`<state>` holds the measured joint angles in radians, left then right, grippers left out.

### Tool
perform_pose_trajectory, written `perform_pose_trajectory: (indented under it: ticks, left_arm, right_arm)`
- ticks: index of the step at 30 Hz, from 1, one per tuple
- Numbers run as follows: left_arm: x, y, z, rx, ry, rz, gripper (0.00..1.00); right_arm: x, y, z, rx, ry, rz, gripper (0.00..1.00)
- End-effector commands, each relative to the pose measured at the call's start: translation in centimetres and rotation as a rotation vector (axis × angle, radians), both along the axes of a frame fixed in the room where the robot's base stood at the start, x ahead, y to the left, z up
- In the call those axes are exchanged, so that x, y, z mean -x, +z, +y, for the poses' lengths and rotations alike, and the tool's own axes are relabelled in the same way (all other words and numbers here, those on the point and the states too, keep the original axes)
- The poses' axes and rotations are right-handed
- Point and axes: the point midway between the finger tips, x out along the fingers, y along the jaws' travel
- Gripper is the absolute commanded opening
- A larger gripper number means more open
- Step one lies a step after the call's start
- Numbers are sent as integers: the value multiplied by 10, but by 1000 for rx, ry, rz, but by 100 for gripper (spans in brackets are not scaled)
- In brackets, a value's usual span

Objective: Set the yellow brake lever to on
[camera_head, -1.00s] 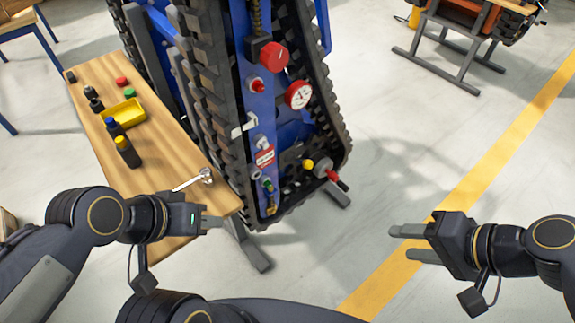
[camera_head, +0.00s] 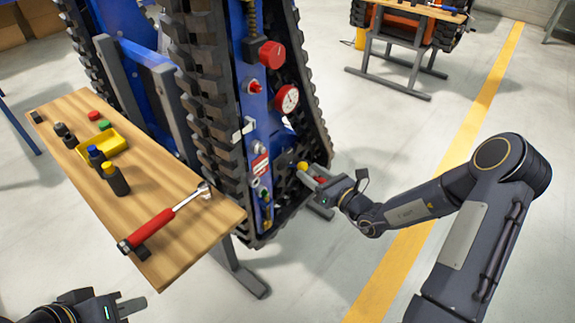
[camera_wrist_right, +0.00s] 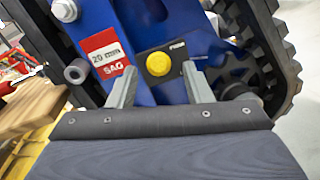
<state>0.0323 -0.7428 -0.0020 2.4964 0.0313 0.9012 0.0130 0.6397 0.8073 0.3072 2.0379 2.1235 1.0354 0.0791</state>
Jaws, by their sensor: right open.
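The yellow knob of the brake lever (camera_head: 302,166) is on the lower right of the blue tracked carrier (camera_head: 257,130). It shows face-on as a round yellow knob in the right wrist view (camera_wrist_right: 158,64), on a dark plate with a small label I cannot read. Its shaft is hidden there. My right gripper (camera_head: 305,176) is open and close to the knob; in the right wrist view its fingers (camera_wrist_right: 161,82) stand either side of the knob, which appears between their tips. I cannot tell whether they touch it. My left gripper (camera_head: 134,305) is low at the left, away from the carrier, partly cut off.
A wooden bench (camera_head: 190,238) left of the carrier holds a red-handled wrench (camera_head: 160,220), a yellow tray (camera_head: 115,142) and bottles. A red knob (camera_head: 272,54) and gauge (camera_head: 287,99) sit higher on the carrier.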

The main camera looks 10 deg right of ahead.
Motion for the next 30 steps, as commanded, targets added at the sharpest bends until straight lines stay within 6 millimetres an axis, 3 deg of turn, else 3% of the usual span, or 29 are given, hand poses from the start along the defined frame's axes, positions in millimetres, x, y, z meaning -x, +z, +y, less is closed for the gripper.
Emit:
perform_pose_trajectory:
  ticks: [12, 22, 30]
  left_arm:
    - [0, 3, 0, 0, 0, 0, 23]
    - [0, 3, 0, 0, 0, 0, 23]
    - [0, 3, 0, 0, 0, 0, 23]
  right_arm:
    - [-50, 1, 32, 2, 5, -3, 45]
    - [-55, 1, 35, 2, 5, 0, 45]
    - [-54, 1, 35, 3, 5, -1, 13]
